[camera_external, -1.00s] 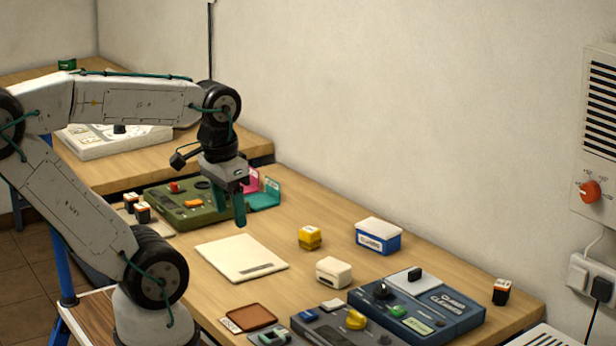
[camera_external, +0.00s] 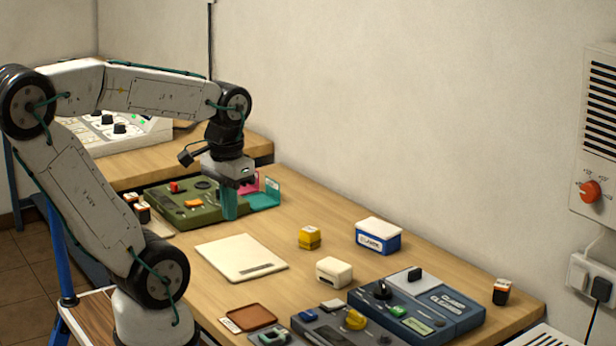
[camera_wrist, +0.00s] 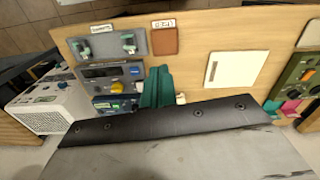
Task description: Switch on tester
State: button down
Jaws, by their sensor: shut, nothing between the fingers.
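No readable label tells me which device is the tester. A green device (camera_external: 165,199) with a red knob and an orange part stands at the left of the bench. A grey device (camera_external: 325,328) with a yellow knob stands at the front, beside a blue device (camera_external: 425,302) with a black knob and green parts. The wrist view also shows the green device (camera_wrist: 299,72), the grey device (camera_wrist: 100,73) and the blue device (camera_wrist: 104,107). My gripper (camera_external: 229,216) points down, shut and empty, its teal fingers in front of the green device's right end. The fingers also show in the wrist view (camera_wrist: 158,72).
A pale board (camera_external: 240,257) lies flat mid-bench. A yellow block (camera_external: 310,237), a white block (camera_external: 334,272), a blue box with white lid (camera_external: 379,236) and a brown tray (camera_external: 250,317) stand around it. Pink and teal holders (camera_external: 264,196) are just behind my gripper.

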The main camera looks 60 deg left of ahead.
jog(key=w+a+n+g, duration=0.1)
jog(key=w+a+n, duration=0.2)
jog(key=w+a, duration=0.55)
jog(key=n, duration=1.3)
send_over(188, 202)
jog(key=w, duration=0.2)
notch_tip(188, 202, down, 6)
jog(key=shift+g, duration=0.3)
jog(key=shift+d+f, duration=0.15)
jog(key=shift+f, duration=0.1)
jog(key=f, duration=0.4)
jog(key=s+f, duration=0.1)
jog(key=f, duration=0.8)
jog(key=shift+s+f, duration=0.35)
